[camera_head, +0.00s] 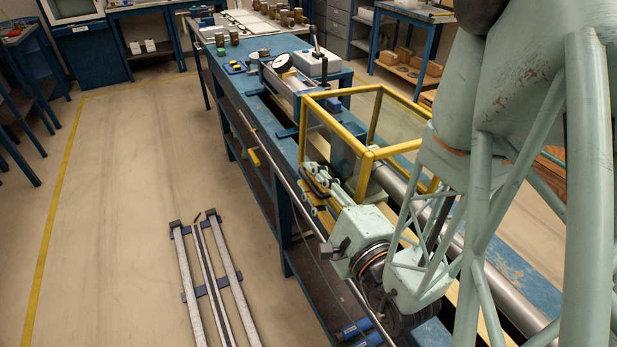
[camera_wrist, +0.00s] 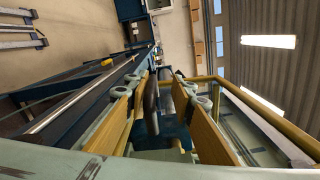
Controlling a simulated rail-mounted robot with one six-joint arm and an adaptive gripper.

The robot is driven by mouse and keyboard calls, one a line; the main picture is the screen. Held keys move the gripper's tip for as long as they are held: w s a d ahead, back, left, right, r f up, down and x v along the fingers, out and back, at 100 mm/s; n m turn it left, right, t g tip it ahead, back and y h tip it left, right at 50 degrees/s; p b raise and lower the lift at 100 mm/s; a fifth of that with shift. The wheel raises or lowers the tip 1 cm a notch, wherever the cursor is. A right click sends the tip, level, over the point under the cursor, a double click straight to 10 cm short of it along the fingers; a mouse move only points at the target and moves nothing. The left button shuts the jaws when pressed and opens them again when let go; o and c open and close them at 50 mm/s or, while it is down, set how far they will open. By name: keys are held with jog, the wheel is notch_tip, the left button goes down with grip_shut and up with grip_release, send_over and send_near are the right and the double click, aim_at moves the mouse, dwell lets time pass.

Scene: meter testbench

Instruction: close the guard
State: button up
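The guard (camera_head: 368,152) is a box-like yellow frame with clear panels, standing over the bench around the pipe. In the wrist view its yellow frame (camera_wrist: 265,128) runs along the right side. My gripper (camera_head: 318,184) is low at the guard's near left side. In the wrist view my gripper (camera_wrist: 161,82) has its two yellow-padded fingers spread apart. A dark upright piece (camera_wrist: 152,104) shows between the fingers, and I cannot tell whether they touch it. My arm hides part of the guard's near right side.
The blue bench (camera_head: 262,112) carries a round dial gauge (camera_head: 283,62) and a white box (camera_head: 317,64) behind the guard. A long metal pipe (camera_head: 485,268) runs along the bench under my arm. Rails (camera_head: 208,275) lie on the open floor to the left.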

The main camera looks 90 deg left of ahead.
jog(key=v, duration=1.1)
jog(key=shift+s, duration=0.25)
dwell(0.5)
jog(key=shift+r, duration=0.15)
